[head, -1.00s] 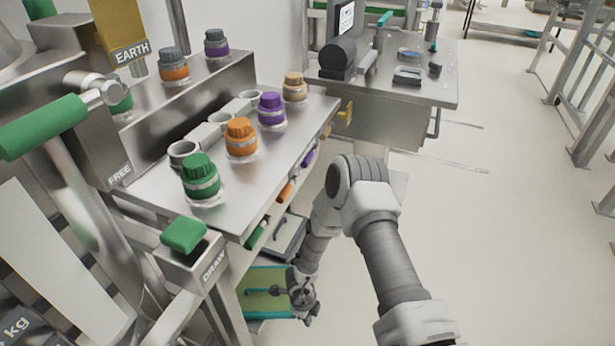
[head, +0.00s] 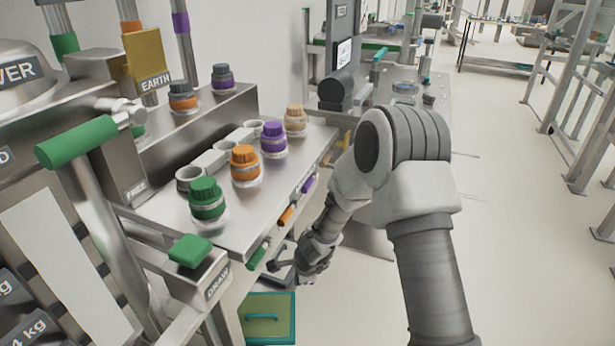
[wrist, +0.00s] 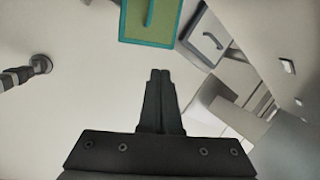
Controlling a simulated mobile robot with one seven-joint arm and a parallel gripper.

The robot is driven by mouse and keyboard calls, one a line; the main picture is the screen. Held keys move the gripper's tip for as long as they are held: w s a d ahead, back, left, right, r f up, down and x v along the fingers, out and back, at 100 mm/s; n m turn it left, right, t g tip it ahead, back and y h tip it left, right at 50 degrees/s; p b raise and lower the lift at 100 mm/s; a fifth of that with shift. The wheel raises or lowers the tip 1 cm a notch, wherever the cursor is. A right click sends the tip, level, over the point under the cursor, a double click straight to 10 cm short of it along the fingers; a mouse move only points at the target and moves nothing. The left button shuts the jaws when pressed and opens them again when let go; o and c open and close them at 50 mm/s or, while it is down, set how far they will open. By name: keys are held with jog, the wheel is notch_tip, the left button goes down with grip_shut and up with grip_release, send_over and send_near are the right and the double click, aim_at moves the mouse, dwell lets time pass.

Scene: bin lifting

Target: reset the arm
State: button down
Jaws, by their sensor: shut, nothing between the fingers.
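My gripper (wrist: 160,75) is shut and empty in the wrist view, with its two fingers together over the pale floor. In the head view my gripper (head: 276,265) is small and partly dark against what lies behind it, beside the front of the steel bench. The green bin lid with a teal rim and handle (head: 267,317) lies low under the bench front, below my gripper and apart from it. It also shows at the top of the wrist view (wrist: 150,20). A grey bin (wrist: 207,43) is beside it.
The steel bench (head: 225,235) holds green, orange, purple and tan capped jars along its front. Coloured handles stick out of its front edge. A green-handled lever (head: 75,143) stands at the left. A second bench (head: 425,105) is behind.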

jog(key=s+d+r+n+y, duration=0.1)
jog(key=s+r+n, duration=0.15)
jog(key=r, duration=0.55)
jog(key=s+d+r+n+t, duration=0.15)
jog(key=r+n, duration=0.25)
jog(key=r, duration=0.5)
jog(key=s+d+r+n+y, duration=0.1)
jog(key=s+r+n, duration=0.2)
jog(key=r, duration=0.5)
jog(key=s+d+r+n+h, duration=0.25)
jog(key=s+d+r, duration=0.35)
jog(key=s, duration=0.4)
jog(key=s+d+r+n+h, duration=0.2)
jog(key=s+d+r+n, duration=0.2)
jog(key=s+d, duration=0.45)
notch_tip(320, 180, up, 19)
jog(key=s+a+p, duration=0.1)
jog(key=p, duration=1.8)
jog(key=shift+s+a+p, duration=0.25)
jog(key=shift+s+p, duration=0.1)
